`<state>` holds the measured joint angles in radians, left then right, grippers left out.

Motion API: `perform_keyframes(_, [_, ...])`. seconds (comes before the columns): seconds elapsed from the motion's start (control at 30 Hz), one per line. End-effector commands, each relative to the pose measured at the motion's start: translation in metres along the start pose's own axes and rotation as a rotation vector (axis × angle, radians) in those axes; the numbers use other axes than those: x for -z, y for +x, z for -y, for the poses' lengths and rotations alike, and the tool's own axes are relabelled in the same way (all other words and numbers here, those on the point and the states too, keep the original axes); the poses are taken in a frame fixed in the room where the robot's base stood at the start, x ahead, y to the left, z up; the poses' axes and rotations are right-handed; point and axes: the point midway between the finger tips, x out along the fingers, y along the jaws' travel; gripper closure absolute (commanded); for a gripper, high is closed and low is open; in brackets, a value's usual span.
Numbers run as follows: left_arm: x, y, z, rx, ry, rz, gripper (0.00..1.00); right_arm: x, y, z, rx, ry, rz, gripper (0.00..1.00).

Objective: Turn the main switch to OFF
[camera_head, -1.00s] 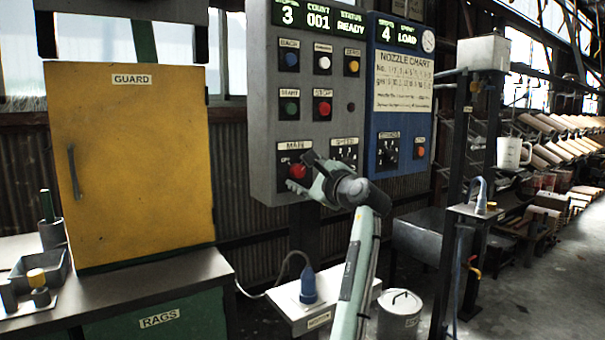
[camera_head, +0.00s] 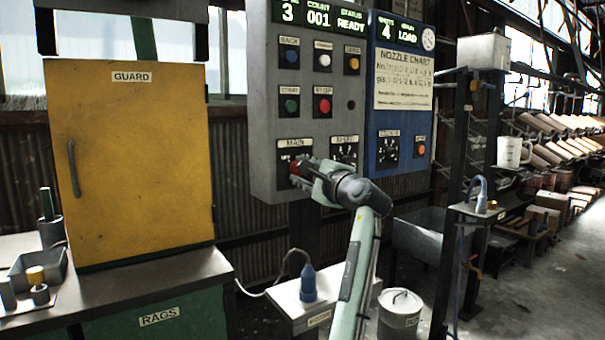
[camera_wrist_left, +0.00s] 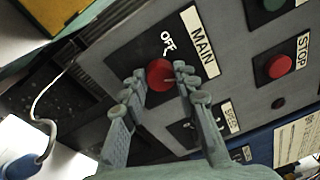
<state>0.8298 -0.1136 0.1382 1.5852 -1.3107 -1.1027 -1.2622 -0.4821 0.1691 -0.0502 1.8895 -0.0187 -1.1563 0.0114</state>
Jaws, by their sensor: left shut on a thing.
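The main switch is a red knob (camera_wrist_left: 159,75) on a black plate under a MAIN label, at the lower left of the grey control panel (camera_head: 262,100). In the left wrist view, an OFF mark is printed on the plate beside the knob. The knob (camera_head: 297,169) also shows in the head view, partly covered by my gripper. My left gripper (camera_wrist_left: 159,82) is shut on the knob, one finger on each side. I cannot tell which way the knob points. My right gripper is in neither view.
A red STOP button (camera_head: 322,106) sits above the switch, and a speed dial (camera_head: 344,153) is beside it. A blue panel (camera_head: 371,150) adjoins on the right. A yellow guard door (camera_head: 135,170) stands at left. A bench with a blue plug (camera_head: 308,285) is below.

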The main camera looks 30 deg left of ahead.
Motion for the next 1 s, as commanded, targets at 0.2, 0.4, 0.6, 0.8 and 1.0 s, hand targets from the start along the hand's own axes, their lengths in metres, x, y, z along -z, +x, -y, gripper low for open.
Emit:
perform_keyframes(0.2, [0.002,0.0,-0.005,0.014,-0.201,0.011,0.99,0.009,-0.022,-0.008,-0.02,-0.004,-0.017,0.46])
perform_keyframes(0.4, [0.002,0.0,-0.005,0.029,-0.392,0.021,0.99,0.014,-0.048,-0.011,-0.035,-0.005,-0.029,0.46])
perform_keyframes(0.6, [0.003,0.0,-0.006,0.044,-0.577,0.031,0.99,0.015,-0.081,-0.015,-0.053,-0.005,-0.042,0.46])
perform_keyframes(0.8, [0.004,0.0,-0.006,0.055,-0.731,0.038,0.99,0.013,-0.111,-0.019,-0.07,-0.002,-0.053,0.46])
perform_keyframes(1.0, [0.004,0.0,-0.006,0.065,-0.858,0.046,0.99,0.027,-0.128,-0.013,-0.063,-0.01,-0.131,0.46])
